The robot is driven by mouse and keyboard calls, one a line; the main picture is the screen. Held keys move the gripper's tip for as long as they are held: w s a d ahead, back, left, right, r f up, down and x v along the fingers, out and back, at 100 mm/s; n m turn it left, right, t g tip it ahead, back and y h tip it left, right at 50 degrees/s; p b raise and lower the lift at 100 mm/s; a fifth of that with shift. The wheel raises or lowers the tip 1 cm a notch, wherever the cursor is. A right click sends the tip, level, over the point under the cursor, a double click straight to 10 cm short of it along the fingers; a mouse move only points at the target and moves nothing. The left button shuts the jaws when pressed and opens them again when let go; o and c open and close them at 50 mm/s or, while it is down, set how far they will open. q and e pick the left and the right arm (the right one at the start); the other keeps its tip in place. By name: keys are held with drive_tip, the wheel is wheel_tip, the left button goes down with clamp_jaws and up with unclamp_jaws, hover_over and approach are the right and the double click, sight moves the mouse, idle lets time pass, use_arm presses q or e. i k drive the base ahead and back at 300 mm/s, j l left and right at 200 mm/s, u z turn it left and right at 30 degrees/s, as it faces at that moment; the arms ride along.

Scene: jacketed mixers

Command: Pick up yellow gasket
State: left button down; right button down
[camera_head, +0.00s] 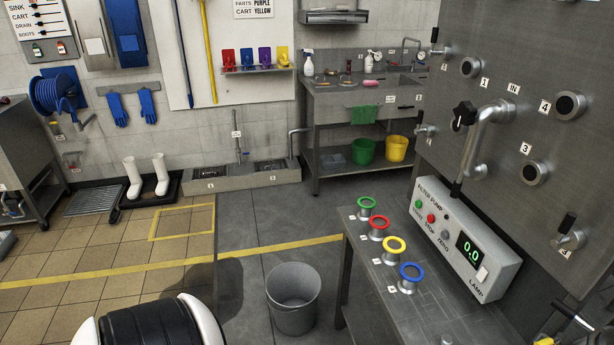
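The yellow gasket (395,244) is a ring seated on a short metal pipe stub on the grey steel bench (437,312), right of centre. It is third in a row of coloured rings. The red gasket (379,222) and the green gasket (366,202) are behind it, and the blue gasket (410,271) is in front. Nothing touches the yellow ring, and its top is fully visible. Neither of my grippers can be made out in this view.
A filter pump box (463,240) with a lit display stands just right of the rings. A steel panel (535,100) with ports and valves rises behind it. A grey bin (293,298) stands on the floor left of the bench. The floor beyond is largely clear.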

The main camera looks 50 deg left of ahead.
sight(391, 238)
drive_tip(key=u, duration=1.05)
drive_tip(key=i+j+z, duration=0.25)
drive_tip(key=i+j, duration=0.2)
drive_tip(key=j, duration=0.15)
